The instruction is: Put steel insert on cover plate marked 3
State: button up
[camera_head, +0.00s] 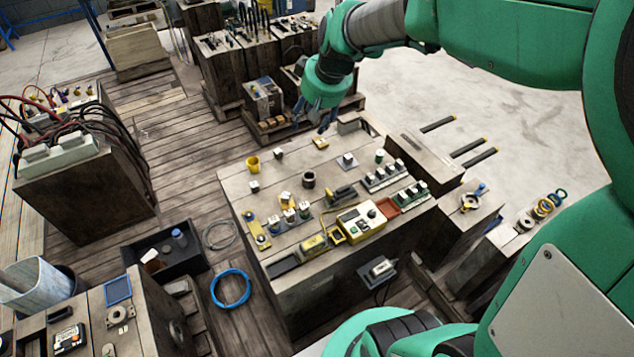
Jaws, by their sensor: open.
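My gripper (314,114) hangs open and empty above the far edge of the wooden work table, with its blue-grey fingers apart. Small grey metal blocks stand on the table: one (279,154) near the far edge, one (254,187) at the left. Another block (347,159) stands on a pale plate at the right. I cannot tell which block is the steel insert. A small yellow plate-like piece (320,143) lies just below my gripper. No number 3 is readable at this size, so I cannot pick out the marked cover plate.
The work table (232,182) also bears a yellow cup (253,163), a dark ring (309,180), racks of small parts (384,179) and a yellow-white control box (361,219). Crates (264,101) stand behind it. A blue hose coil (231,288) lies on the floor.

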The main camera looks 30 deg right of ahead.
jog(key=s+a+r, duration=0.3)
jog(key=s+a, duration=0.3)
jog(key=s, duration=0.6)
jog(key=s+a+r, duration=0.3)
jog(key=s+a, duration=0.3)
jog(key=s, duration=0.6)
jog(key=shift+s+r+t, duration=0.2)
jog(key=shift+s+t, duration=0.1)
jog(key=shift+s, duration=0.1)
